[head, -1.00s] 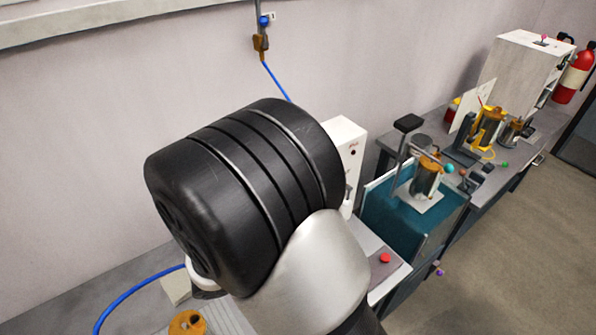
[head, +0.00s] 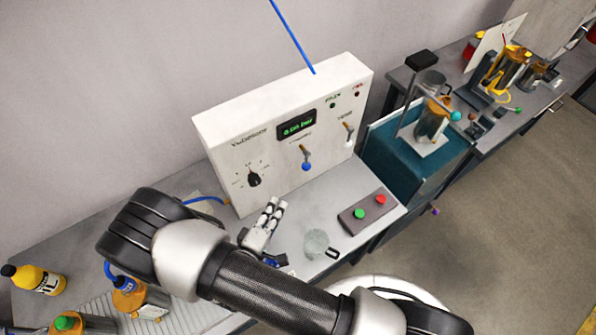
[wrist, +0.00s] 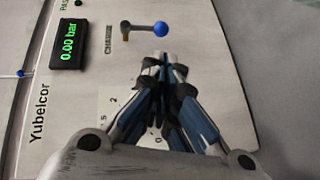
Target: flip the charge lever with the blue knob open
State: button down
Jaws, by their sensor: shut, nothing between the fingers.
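The charge lever (head: 304,153) sits on the front of the white panel box (head: 227,137). Its blue knob (head: 306,167) hangs at the lower end, below the brown pivot. In the wrist view the lever (wrist: 141,27) ends in the blue knob (wrist: 161,29), just beyond my fingertips. My gripper (head: 275,205) is in front of the panel, to the lower left of the knob in the head view. It also shows in the wrist view (wrist: 165,62), with its fingers together and empty. A gap shows between fingertips and knob.
A second lever with a white tip (head: 348,127) is to the right on the panel. A black dial (head: 254,179) is left. A clear beaker (head: 316,243) and a red-green button box (head: 366,210) stand on the bench near my gripper. Bottles stand at the left.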

send_near(307, 161)
jog(key=w+f, duration=0.5)
jog(key=shift+w+d+r, duration=0.15)
jog(key=shift+w+d, duration=0.1)
jog(key=shift+w, duration=0.2)
jog(key=shift+a+b, duration=0.1)
jog(key=shift+b, duration=0.3)
